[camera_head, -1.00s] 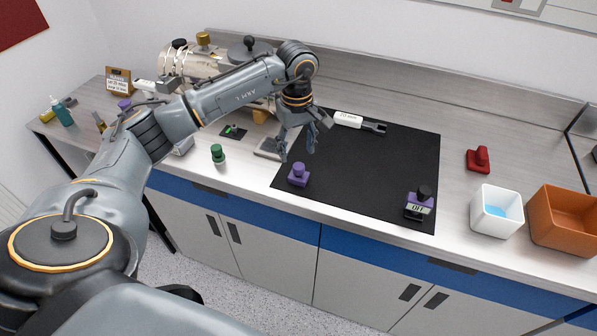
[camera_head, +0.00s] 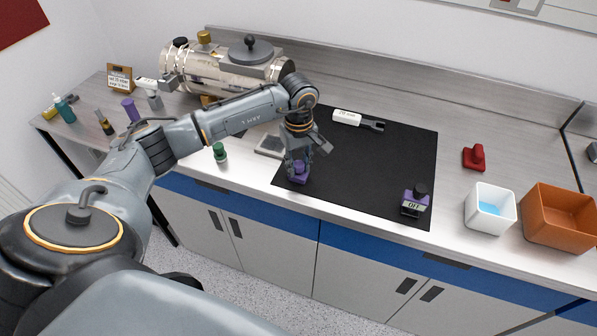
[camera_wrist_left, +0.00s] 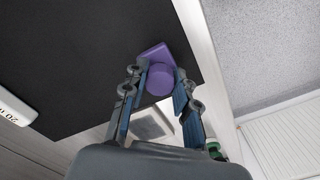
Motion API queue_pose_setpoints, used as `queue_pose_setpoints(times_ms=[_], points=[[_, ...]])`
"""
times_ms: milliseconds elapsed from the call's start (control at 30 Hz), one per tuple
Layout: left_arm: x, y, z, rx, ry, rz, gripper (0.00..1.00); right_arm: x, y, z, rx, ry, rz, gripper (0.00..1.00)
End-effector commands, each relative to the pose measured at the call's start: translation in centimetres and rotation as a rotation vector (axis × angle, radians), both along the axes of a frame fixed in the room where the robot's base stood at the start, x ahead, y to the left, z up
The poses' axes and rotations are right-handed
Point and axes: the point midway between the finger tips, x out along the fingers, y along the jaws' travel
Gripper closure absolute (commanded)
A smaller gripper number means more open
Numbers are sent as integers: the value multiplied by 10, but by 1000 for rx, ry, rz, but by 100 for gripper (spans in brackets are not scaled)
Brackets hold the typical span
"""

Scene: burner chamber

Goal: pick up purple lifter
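The purple lifter (camera_head: 299,175) stands at the front left corner of the black mat, and its round knob and square base also show in the left wrist view (camera_wrist_left: 160,78). My left gripper (camera_head: 300,168) points down over the lifter and partly hides it in the head view. In the wrist view the left gripper's blue-padded fingers (camera_wrist_left: 158,98) are spread, one on each side of the knob. A gap shows at least on the left side; I cannot tell if the right finger touches. My right gripper is in neither view.
The black mat (camera_head: 370,165) also bears a white-handled fork tool (camera_head: 350,119) and a purple device reading OFF (camera_head: 415,200). A green-topped piece (camera_head: 220,153) stands left of the gripper. A red piece (camera_head: 474,157), white bin (camera_head: 476,219) and orange bin (camera_head: 535,230) are at right.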

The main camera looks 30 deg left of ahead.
Motion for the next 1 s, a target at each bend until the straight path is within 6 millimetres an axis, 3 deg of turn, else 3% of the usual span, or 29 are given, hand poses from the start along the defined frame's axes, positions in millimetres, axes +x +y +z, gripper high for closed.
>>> queue_pose_setpoints(times_ms=[367,533,667,900,1000], points=[[0,0,2,0,-1,0,100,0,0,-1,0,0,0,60],[1,0,15,0,-4,1,100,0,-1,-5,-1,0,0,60],[-1,-2,34,0,-6,-1,100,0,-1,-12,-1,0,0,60],[-35,-35,88,0,-9,-6,100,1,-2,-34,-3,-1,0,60],[-55,-53,98,1,-6,-8,100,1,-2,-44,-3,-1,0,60]])
